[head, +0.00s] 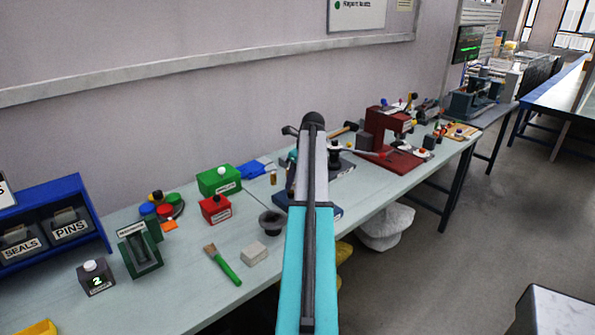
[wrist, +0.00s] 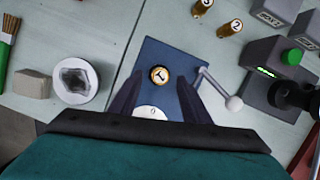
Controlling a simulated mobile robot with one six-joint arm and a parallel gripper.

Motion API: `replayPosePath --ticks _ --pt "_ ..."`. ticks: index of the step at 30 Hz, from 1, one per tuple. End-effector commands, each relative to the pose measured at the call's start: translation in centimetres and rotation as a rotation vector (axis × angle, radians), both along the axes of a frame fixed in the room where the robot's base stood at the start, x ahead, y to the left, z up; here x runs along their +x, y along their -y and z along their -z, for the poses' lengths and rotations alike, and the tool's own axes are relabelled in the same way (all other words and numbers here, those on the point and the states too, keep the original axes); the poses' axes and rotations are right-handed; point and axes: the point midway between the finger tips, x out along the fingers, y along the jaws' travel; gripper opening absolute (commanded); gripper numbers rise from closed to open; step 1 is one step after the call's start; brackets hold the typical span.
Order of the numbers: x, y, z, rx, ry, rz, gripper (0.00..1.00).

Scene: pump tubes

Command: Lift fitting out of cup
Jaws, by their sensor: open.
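A brass fitting (wrist: 160,74) with a dark mark on top is upright on a blue plate (wrist: 152,52). My gripper (wrist: 158,88) is open above the plate, its dark fingers on either side of the fitting's line, apparently not touching it. In the head view my arm hides the gripper and most of the plate.
Brass pieces marked 3 (wrist: 203,7) and 2 (wrist: 230,28) stand behind the plate. A lever with a pale ball (wrist: 234,103) is at the plate's right. A grey block (wrist: 33,84) and green-handled brush (head: 223,265) lie left. A box with a green button (wrist: 292,57) stands right.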

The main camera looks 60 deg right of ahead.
Motion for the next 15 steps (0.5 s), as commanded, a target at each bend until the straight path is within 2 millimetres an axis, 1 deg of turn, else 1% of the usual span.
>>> replayPosePath --ticks 6,15 --pt "0.5 0.0 1.6 0.000 0.000 0.000 0.43" --pt "0.6 0.1 2.1 -0.001 0.001 0.000 0.43"
